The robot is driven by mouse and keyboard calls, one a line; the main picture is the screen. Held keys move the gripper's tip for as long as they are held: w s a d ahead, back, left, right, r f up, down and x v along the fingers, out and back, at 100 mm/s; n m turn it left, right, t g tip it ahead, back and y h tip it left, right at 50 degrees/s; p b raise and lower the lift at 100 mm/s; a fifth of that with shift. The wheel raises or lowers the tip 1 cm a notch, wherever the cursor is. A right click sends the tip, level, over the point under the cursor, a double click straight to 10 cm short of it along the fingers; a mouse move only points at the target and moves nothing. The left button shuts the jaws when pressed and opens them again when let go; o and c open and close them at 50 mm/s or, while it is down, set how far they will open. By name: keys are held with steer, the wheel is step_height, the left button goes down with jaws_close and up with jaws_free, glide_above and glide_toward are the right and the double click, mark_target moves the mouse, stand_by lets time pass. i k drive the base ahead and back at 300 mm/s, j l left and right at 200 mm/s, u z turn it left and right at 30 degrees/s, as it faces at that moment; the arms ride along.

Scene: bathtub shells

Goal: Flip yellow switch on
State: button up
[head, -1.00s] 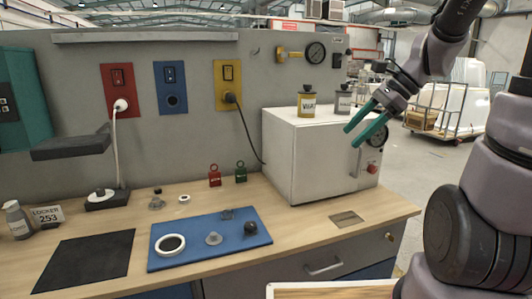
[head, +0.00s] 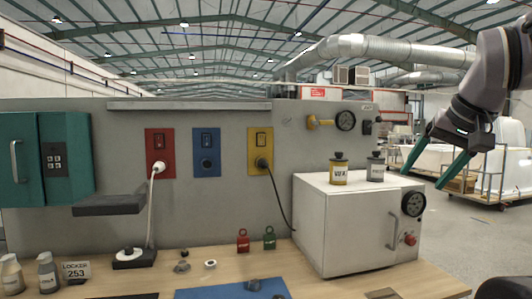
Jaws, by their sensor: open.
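The yellow switch plate (head: 260,151) is on the grey wall panel, to the right of the red and blue plates. It has a dark rocker switch (head: 261,140) at its top and a black plug (head: 262,163) with a black cord in the socket below. The rocker is too small to tell which way it is set. My gripper (head: 427,170) has two teal fingers spread apart.
A white box (head: 345,228) with a door handle, gauge and red knob stands right of the yellow plate, with two small canisters (head: 338,170) on top. A dark shelf (head: 109,205) juts out at left. A blue mat (head: 215,292) lies on the wooden bench.

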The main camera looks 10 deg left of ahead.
mark_target(261, 137)
steer(key=u, duration=0.65)
steer(key=i+j+z, duration=0.1)
steer(key=j+z, duration=0.15)
steer(key=j, duration=0.35)
steer(key=j+z, duration=0.25)
steer(key=j, duration=0.4)
